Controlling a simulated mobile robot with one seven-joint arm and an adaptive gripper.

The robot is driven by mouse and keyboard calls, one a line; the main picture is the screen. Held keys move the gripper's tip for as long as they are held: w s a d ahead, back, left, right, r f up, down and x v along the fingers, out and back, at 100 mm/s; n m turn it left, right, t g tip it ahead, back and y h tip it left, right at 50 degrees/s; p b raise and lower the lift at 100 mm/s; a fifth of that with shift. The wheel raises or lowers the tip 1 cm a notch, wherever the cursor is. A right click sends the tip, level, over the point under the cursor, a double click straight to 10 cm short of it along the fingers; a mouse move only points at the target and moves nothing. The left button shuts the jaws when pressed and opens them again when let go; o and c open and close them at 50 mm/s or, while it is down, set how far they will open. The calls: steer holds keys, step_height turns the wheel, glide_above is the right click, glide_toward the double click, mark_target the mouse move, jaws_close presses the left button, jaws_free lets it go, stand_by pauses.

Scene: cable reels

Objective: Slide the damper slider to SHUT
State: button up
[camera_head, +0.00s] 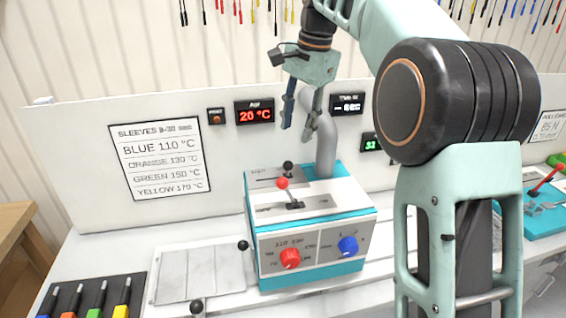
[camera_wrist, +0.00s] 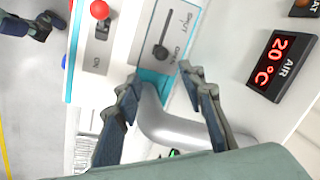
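The damper slider's black knob (camera_wrist: 160,52) stands on a grey plate in the top of a white and teal machine. In the wrist view it is at the OPEN end of its slot, and SHUT is printed toward the slot's other end. In the head view the same knob (camera_head: 288,165) shows behind a red-knobbed lever. My gripper (camera_head: 299,125) hangs above and behind the knob, apart from it, beside the grey pipe. In the wrist view its two fingers (camera_wrist: 158,85) are spread with nothing between them, and the knob lies just beyond their tips.
The grey pipe (camera_head: 326,145) rises from the machine close to my fingers. The red-knobbed lever (camera_head: 283,183) stands nearer the front. A red dial (camera_head: 290,258) and a blue dial (camera_head: 348,246) are on the front. The back panel has an AIR display (camera_head: 255,113) reading 20 °C.

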mark_target(289, 162)
steer(key=f, duration=0.3)
steer(key=w+a+f, duration=0.1)
steer(key=f, duration=0.6)
steer(key=shift+w+a+f+b, duration=0.2)
steer(key=shift+a+f+b, duration=0.05)
steer(key=shift+a+b, duration=0.15)
jaws_close()
